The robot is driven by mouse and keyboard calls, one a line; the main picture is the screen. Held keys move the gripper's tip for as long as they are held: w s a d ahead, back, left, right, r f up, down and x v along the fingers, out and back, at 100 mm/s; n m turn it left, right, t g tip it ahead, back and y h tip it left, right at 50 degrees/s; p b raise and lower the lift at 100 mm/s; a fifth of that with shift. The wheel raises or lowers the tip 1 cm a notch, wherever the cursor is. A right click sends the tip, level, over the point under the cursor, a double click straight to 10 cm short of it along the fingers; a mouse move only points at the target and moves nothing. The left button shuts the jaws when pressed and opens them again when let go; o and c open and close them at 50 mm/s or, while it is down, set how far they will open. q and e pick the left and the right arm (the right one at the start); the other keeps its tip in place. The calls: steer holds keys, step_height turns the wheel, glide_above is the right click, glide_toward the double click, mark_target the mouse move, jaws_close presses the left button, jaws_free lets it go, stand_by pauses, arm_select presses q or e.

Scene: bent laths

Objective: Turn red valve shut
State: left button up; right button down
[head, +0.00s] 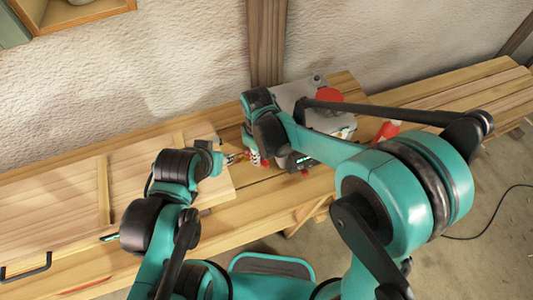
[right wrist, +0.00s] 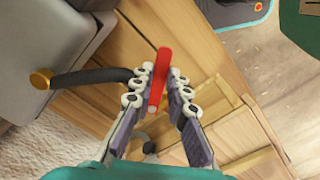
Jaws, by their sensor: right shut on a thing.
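The red valve handle (right wrist: 163,62) is a straight red lever in the right wrist view, standing between the fingers of my right gripper (right wrist: 161,84). The gripper is shut on it, and the fingers cover its lower part. In the head view my right gripper (head: 255,157) is small, above the bench beside a grey machine, and my arm hides much of it. My left gripper (head: 234,158) is just left of it, close to the red handle; its fingers are too small to read.
A dark hose (right wrist: 95,77) with a brass end runs beside my right fingers. The wooden bench (head: 440,92) is clear at right; a wall stands behind.

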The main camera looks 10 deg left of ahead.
steer(key=shift+s+a+m+b, duration=0.15)
steer(key=shift+s+a+m, duration=0.2)
steer(key=shift+m, duration=0.8)
steer(key=shift+s+a+m+b, duration=0.15)
steer(key=shift+s+a+m, duration=0.25)
steer(key=shift+m, duration=0.8)
steer(key=shift+s+a+m+b, duration=0.15)
steer(key=shift+s+a+m, duration=0.2)
steer(key=shift+m, duration=0.8)
steer(key=c, duration=1.5)
jaws_free()
step_height(320, 180, up, 12)
